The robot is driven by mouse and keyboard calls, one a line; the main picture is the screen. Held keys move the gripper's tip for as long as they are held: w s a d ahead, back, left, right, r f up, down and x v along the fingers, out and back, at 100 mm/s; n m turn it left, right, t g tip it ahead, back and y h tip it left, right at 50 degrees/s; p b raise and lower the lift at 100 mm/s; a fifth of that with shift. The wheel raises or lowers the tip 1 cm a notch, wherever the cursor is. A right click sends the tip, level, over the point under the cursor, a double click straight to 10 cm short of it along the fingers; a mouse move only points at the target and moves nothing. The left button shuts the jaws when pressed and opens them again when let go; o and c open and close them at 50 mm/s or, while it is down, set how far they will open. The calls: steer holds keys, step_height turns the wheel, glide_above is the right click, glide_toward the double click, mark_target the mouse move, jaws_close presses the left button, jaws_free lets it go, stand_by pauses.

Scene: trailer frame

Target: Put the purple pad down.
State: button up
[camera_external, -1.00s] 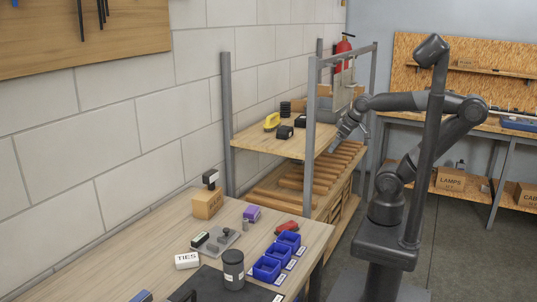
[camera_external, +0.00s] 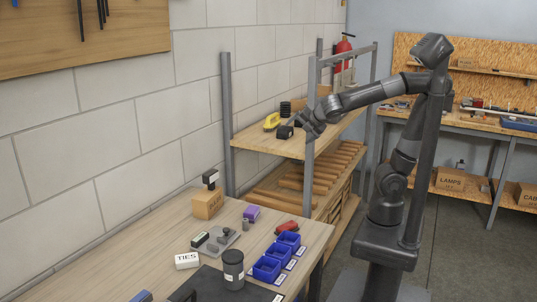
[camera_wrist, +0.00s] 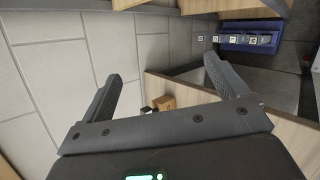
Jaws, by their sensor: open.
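A small purple block (camera_external: 251,213), which looks like the purple pad, rests on the wooden workbench (camera_external: 165,235) in the external view, next to a small grey cylinder (camera_external: 246,225). My gripper (camera_external: 308,124) is up by the shelf unit's near upright, well above and to the right of the pad. In the wrist view my gripper (camera_wrist: 162,70) has its two fingers spread wide with nothing between them. I cannot make out the pad in the wrist view.
The shelf (camera_external: 262,139) holds a yellow tool (camera_external: 272,121) and dark items. Bare wood lies at the bench's left.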

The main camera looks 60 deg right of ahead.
steer(key=w+a+f+n+t+y, duration=0.15)
steer(key=a+n+t+y, duration=0.35)
steer(key=a+n, duration=1.7)
steer(key=m+g, duration=0.1)
steer(key=m, duration=0.2)
glide_toward(251, 209)
steer(key=shift+w+a+f+y, duration=0.15)
steer(key=shift+w+y, duration=0.25)
steer(key=shift+w, duration=0.35)
steer(key=shift+w+f, duration=0.1)
steer(key=shift+f, duration=0.15)
steer(key=x, duration=0.5)
steer(key=shift+w+f, duration=0.1)
steer(key=shift+w, duration=0.1)
steer(key=shift+x, duration=2.65)
steer(key=shift+c, duration=0.4)
steer(key=c, duration=1.1)
